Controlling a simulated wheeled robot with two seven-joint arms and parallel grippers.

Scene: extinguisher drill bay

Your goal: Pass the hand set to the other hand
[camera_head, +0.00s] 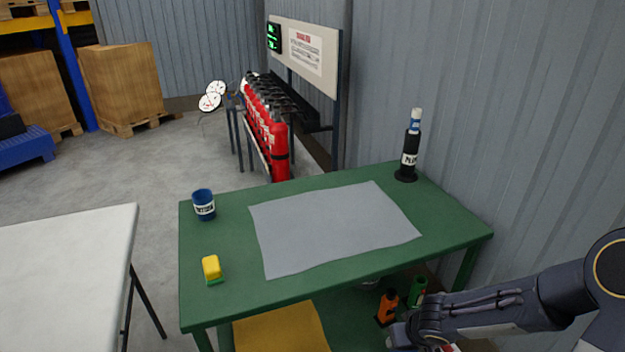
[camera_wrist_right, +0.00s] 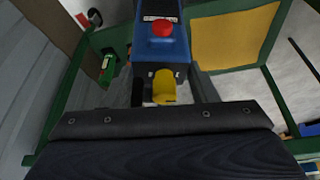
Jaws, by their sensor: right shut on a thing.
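The hand set (camera_wrist_right: 160,50) is a blue block with a red round button on top and a yellow part at its near end. It shows in the right wrist view, between the dark fingers of my right gripper (camera_wrist_right: 163,92), which is shut on it. In the head view my right gripper (camera_head: 420,335) is at the bottom right, low beside the front edge of the green table. The hand set is mostly hidden there by the gripper and the picture's edge. My left gripper is in neither view.
The green table (camera_head: 340,285) bears a grey sheet (camera_head: 330,226), blue cup (camera_head: 203,205), yellow-green block (camera_head: 212,268) and dark bottle (camera_head: 410,150). Orange (camera_head: 387,308) and green (camera_head: 417,290) bottles stand below. A white table (camera_head: 65,260) is left; a metal wall is right.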

